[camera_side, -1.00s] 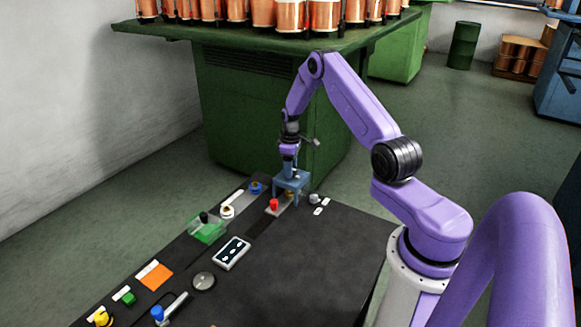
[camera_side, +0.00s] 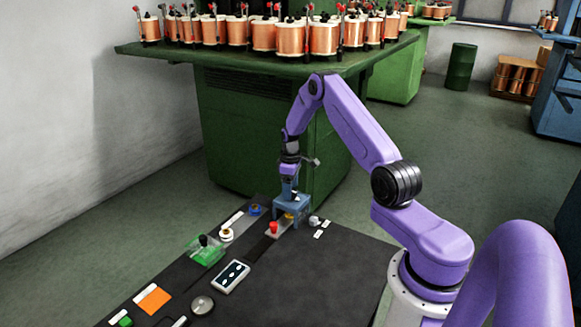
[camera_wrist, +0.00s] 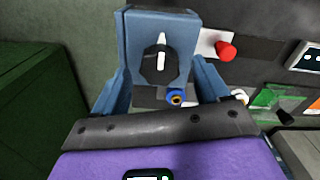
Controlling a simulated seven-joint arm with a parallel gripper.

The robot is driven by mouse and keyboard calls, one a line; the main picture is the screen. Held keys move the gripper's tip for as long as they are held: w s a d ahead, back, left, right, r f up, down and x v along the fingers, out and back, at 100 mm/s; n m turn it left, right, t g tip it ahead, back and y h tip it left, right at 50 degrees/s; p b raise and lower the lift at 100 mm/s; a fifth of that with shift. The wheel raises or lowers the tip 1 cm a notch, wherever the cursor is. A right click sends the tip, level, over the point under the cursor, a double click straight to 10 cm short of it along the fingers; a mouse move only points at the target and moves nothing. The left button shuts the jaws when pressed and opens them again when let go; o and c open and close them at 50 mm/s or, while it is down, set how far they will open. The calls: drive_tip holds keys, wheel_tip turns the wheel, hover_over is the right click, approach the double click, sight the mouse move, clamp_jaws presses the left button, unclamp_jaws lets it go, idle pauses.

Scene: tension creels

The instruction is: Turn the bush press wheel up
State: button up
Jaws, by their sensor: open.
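My blue gripper (camera_side: 291,207) is at the far end of the dark panel, with its jaws open. A small yellow part (camera_side: 289,214) shows partly under it; the gripper hides the rest. In the wrist view, my gripper (camera_wrist: 160,90) shows blue sides around a black round shape with a white upright bar (camera_wrist: 160,60); I cannot tell whether this is a control or part of the gripper. No label is readable, so I cannot tell which control is the bush press wheel. A grey round disc (camera_side: 203,305) lies on the near part of the panel, clear of the gripper.
A red knob (camera_side: 273,228) stands just beside my gripper, with a grey knob (camera_side: 314,221) on its right. A blue control (camera_side: 255,210), a white knob (camera_side: 227,234) and a green box (camera_side: 205,250) line the left edge. The panel's right side is bare.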

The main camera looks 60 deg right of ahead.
wheel_tip(320, 180, up, 16)
drive_tip(key=shift+r, duration=0.25)
drive_tip(key=shift+a, duration=0.1)
drive_tip(key=s+a+r+n, duration=0.1)
drive_tip(key=s+a+r, duration=0.15)
drive_tip(key=a, duration=0.65)
drive_tip(key=s+a+r+n, duration=0.2)
drive_tip(key=s+a, duration=0.1)
drive_tip(key=a, duration=0.7)
drive_tip(key=s+a+r+n, duration=0.1)
drive_tip(key=s+a+r, duration=0.1)
drive_tip(key=a, duration=0.7)
drive_tip(key=s+a+r+n, duration=0.1)
drive_tip(key=s+a+n, duration=0.1)
drive_tip(key=s+a, duration=0.35)
drive_tip(key=s+a+n, duration=0.1)
drive_tip(key=s+a, duration=0.1)
drive_tip(key=s, duration=0.6)
drive_tip(key=s+d+n, duration=0.1)
drive_tip(key=s+n, duration=0.1)
drive_tip(key=s, duration=1.1)
drive_tip(key=shift+d+f, duration=0.2)
drive_tip(key=shift+f, duration=0.25)
